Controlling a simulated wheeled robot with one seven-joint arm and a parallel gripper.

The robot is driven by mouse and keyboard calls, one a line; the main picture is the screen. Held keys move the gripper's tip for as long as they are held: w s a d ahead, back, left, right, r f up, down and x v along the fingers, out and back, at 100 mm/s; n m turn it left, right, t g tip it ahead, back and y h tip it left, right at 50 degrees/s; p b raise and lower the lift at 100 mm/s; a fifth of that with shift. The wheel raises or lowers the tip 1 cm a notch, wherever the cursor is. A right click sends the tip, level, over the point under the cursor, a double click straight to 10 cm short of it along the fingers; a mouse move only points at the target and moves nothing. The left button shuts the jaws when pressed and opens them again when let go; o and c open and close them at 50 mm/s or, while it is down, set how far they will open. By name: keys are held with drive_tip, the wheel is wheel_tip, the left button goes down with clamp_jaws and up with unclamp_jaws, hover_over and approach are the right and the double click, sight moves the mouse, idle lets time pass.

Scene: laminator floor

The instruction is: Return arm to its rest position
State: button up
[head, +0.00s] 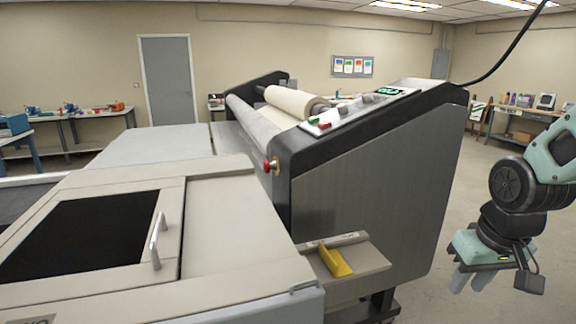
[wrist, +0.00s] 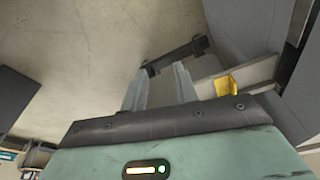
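My arm is at the right of the head view, bent downward. My gripper (head: 471,284) hangs in free air right of the laminator (head: 372,190), with its fingers pointing down. In the wrist view my gripper (wrist: 160,72) shows two fingers apart with nothing between them. The grey floor shows beyond the fingers. The laminator has rollers, a sloping control panel and a red button (head: 270,166).
A yellow piece (head: 335,261) sits on a small side shelf (head: 370,262) of the laminator; the piece also shows in the wrist view (wrist: 227,85). A workbench (head: 530,114) with bottles stands at the back right. Open floor lies between.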

drive_tip(key=s+d+f, duration=0.1)
drive_tip(key=s+d, duration=0.1)
drive_tip(key=s, duration=0.2)
drive_tip(key=s+a+r+n+g, duration=0.1)
drive_tip(key=s+a+n, duration=0.2)
drive_tip(key=s+a, duration=0.3)
drive_tip(key=s+a+r+n+g, duration=0.1)
drive_tip(key=s+a+n, duration=0.3)
drive_tip(key=a, duration=0.9)
drive_tip(key=s, duration=0.3)
drive_tip(key=shift+y, duration=0.3)
